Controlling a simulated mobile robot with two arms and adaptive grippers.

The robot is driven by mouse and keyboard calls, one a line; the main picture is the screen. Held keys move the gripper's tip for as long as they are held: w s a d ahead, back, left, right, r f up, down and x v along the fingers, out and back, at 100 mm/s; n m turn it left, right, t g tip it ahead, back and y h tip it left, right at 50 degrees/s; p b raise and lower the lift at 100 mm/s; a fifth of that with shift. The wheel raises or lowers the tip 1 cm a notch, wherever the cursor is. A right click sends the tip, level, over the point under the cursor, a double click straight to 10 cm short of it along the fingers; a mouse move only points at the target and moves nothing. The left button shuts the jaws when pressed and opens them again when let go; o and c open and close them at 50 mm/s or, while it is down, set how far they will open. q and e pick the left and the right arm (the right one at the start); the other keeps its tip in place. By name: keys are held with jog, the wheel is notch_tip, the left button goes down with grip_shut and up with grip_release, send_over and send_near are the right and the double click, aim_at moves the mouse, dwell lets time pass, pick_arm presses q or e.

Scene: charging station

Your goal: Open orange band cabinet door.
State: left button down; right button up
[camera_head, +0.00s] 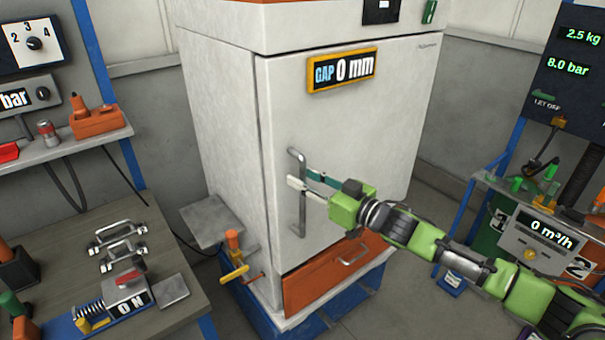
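A white cabinet (222,125) stands in the middle, with an orange band (262,1) just showing at its top edge. Its front door (370,115) looks shut flush, and a "GAP 0 mm" sign (341,70) is on it. A vertical metal bar handle (302,218) is on the door's left side. My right gripper (304,178) reaches in from the right at the handle's middle. Its light fingertip lies across the front of the bar, and its teal finger is just right of it. Whether they press on the bar is unclear. My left gripper is not in view.
Below the door is an orange drawer (310,285) with a metal handle. An orange and yellow valve (233,255) and a grey side plate (204,226) stick out at the cabinet's left. A workbench (172,245) is at the left; a gauge station (540,242) is at the right.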

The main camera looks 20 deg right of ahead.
jog(key=shift+w+a, duration=0.2)
jog(key=shift+w, duration=0.1)
